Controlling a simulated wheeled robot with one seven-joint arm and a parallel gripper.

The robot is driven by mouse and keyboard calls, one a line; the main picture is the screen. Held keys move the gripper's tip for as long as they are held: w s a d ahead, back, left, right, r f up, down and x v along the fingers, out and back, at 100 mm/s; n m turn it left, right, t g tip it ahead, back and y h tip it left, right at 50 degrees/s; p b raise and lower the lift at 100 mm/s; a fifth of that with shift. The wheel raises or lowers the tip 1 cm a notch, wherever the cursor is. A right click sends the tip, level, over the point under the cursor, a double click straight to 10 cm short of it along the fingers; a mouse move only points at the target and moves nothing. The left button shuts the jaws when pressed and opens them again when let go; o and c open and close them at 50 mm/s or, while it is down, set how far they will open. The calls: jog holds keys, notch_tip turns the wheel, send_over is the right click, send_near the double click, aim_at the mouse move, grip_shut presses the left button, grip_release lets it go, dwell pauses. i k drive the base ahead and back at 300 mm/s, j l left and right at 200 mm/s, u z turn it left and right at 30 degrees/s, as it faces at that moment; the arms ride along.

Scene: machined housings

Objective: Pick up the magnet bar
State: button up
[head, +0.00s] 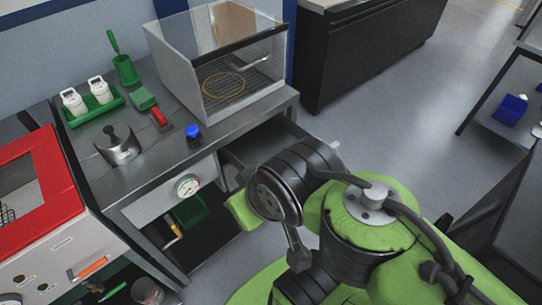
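I cannot identify the magnet bar with certainty. A small red piece with a grey part (158,117) lies on the steel bench (165,160), left of a blue-topped knob (193,132), and could be it. A thin pale bar (252,63) also shows inside the clear-fronted box, but I cannot tell what it is. My green-covered arm fills the lower right of the head view, well to the right of the bench items. I cannot make out my gripper's fingertips.
The clear-fronted box (185,75) stands at the bench's back right. A green tray (75,120) with white bottles, a green brush (122,68), a green block (142,98) and a steel pot (118,150) stand left. A red-framed cabinet (70,190) is at left.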

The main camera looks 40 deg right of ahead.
aim_at(158, 117)
jog(key=i+j+u, duration=0.1)
jog(key=i+u, duration=0.2)
jog(key=i, duration=0.15)
jog(key=i+u, duration=0.25)
jog(key=i, duration=0.15)
